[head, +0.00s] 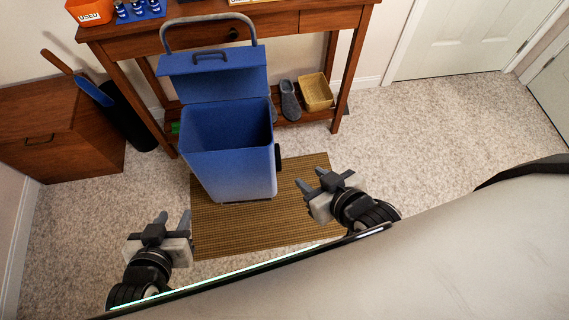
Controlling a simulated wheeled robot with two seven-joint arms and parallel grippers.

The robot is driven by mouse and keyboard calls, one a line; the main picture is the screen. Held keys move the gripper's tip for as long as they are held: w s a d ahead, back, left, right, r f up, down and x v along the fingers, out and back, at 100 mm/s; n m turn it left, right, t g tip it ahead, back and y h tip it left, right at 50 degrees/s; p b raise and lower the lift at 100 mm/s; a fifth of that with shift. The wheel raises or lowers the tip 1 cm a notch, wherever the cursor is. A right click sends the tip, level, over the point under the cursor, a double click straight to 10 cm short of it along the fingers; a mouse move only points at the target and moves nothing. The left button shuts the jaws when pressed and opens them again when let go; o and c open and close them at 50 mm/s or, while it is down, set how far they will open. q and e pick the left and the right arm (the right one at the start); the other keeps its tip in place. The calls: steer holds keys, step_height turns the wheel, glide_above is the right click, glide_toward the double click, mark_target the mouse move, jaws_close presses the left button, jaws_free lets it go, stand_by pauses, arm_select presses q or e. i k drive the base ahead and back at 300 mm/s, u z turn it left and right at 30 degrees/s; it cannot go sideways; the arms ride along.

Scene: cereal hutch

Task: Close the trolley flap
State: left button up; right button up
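The blue trolley (229,173) stands upright on a brown woven mat, with its open top facing up. Its flap (213,75) is raised open at the back, with a dark handle (209,56) on it. A grey push bar (207,18) arches above the flap. My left gripper (173,218) is in front and to the left of the trolley, open and empty. My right gripper (314,180) is to the right of the trolley, open and empty. Neither touches the trolley or its flap.
A wooden console table (290,20) stands close behind the trolley, with slippers (290,100) and a yellow basket (317,92) on its low shelf. A wooden cabinet (60,130) and a black umbrella holder (128,118) are at left. Carpet (430,140) at right is clear.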

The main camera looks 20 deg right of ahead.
mark_target(241, 72)
steer(key=z, duration=0.05)
steer(key=k, duration=1.75)
steer(key=u, duration=0.95)
steer(key=i, duration=0.75)
steer(key=z, duration=0.1)
